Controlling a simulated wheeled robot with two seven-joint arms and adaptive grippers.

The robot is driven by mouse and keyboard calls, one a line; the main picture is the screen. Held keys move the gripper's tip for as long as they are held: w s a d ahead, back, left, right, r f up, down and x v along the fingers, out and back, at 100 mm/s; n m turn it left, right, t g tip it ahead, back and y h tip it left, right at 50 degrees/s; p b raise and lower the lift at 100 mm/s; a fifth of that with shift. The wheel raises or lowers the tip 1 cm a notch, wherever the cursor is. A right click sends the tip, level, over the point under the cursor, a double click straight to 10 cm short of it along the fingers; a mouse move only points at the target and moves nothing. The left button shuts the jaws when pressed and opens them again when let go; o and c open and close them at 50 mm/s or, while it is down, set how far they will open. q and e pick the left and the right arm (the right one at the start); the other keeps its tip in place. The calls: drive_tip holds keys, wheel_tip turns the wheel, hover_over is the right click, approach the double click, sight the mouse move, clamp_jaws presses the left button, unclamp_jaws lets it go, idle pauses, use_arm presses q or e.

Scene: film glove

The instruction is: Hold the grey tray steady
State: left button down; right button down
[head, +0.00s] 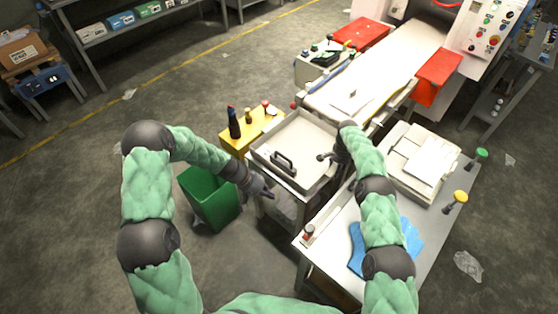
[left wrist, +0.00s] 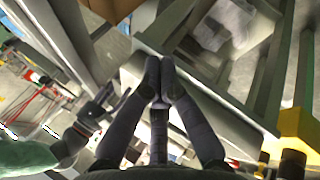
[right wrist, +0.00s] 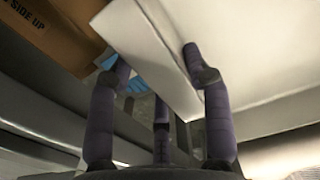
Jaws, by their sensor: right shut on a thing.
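The grey tray (head: 312,133) is a shallow, light open box on a stand in the middle of the head view. A dark handle-shaped piece (head: 284,164) shows at its near left part. My right gripper (head: 326,157) is at the tray's right side. In the right wrist view its fingers (right wrist: 158,68) are shut on a pale wall, which I take as the tray's rim. My left gripper (head: 266,193) is low beside the tray's near left corner, apart from the tray. In the left wrist view its fingertips (left wrist: 160,78) are together with nothing seen between them.
A green bin (head: 209,200) stands left of the tray, below my left arm. A yellow stand (head: 240,143) with bottles is behind it. A white table (head: 330,247) with a blue cloth (head: 413,240) is at right. A machine with a long pale bed (head: 390,62) lies beyond the tray.

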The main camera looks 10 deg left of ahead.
sight(283, 157)
use_arm(q)
drive_tip(key=w+a+r+m+t+y, duration=0.4)
drive_tip(key=w+r+m, duration=0.4)
drive_tip(key=w+m, duration=0.1)
drive_tip(key=x, duration=1)
drive_tip(key=shift+d+f, duration=0.1)
drive_tip(key=shift+d, duration=0.25)
drive_tip(key=shift+w+d+r, duration=0.2)
drive_tip(key=shift+w+d, duration=0.1)
drive_tip(key=shift+w, duration=0.25)
drive_tip(key=shift+w+d, duration=0.3)
drive_tip(key=shift+w, duration=0.3)
drive_tip(key=shift+w+d, duration=0.3)
drive_tip(key=shift+w, duration=0.25)
drive_tip(key=shift+w, duration=0.1)
drive_tip(key=shift+w+d, duration=0.6)
drive_tip(key=shift+w, duration=0.35)
